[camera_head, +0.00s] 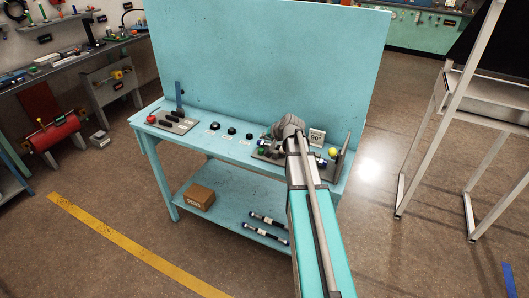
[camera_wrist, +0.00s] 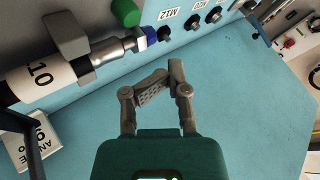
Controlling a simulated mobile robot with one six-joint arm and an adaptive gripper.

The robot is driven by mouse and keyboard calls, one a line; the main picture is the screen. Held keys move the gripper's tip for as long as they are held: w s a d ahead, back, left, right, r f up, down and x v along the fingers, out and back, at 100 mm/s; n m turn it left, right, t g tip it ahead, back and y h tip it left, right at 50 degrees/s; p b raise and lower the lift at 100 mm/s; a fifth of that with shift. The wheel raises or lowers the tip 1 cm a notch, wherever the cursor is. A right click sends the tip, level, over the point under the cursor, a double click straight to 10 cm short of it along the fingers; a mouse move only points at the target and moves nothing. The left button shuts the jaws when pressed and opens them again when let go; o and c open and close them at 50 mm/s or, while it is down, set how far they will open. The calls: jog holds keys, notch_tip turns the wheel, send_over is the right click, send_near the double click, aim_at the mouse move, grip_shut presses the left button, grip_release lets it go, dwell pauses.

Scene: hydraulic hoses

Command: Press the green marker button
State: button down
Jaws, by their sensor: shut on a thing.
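A green round-ended button or knob (camera_head: 262,150) shows on the grey fixture (camera_head: 272,157) at the right of the turquoise bench, just left of my gripper. In the wrist view a green cylinder (camera_wrist: 126,13) stands at the top, beyond and left of my fingers. My gripper (camera_wrist: 168,76) is shut, with its fingers drawn together; what is between them cannot be made out. It is apart from the green cylinder in the wrist view. In the head view my wrist (camera_head: 288,127) hides the fingertips and part of the fixture.
A hose marked 10 (camera_wrist: 38,76) with a metal fitting lies in a grey clamp (camera_wrist: 67,35). A card reading 90 (camera_head: 317,136) and a yellow ball (camera_head: 333,153) stand nearby. Several black ports (camera_head: 231,130) line the bench. A red button (camera_head: 151,119) sits far left.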

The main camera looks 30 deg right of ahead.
aim_at(261, 151)
jog(key=s+d+r+m+t+b, duration=0.1)
jog(key=s+d+m+t, duration=0.1)
jog(key=s+m, duration=0.6)
jog(key=s, duration=0.4)
jog(key=shift+r, duration=0.2)
jog(key=shift+b+x, duration=3.85)
jog(key=shift+x, duration=3.15)
jog(key=shift+f, duration=0.15)
jog(key=shift+w+a+f+b, duration=0.1)
jog(key=shift+w+f+b, duration=0.15)
jog(key=shift+f+b, duration=0.55)
jog(key=shift+r, duration=0.1)
jog(key=shift+s, duration=0.1)
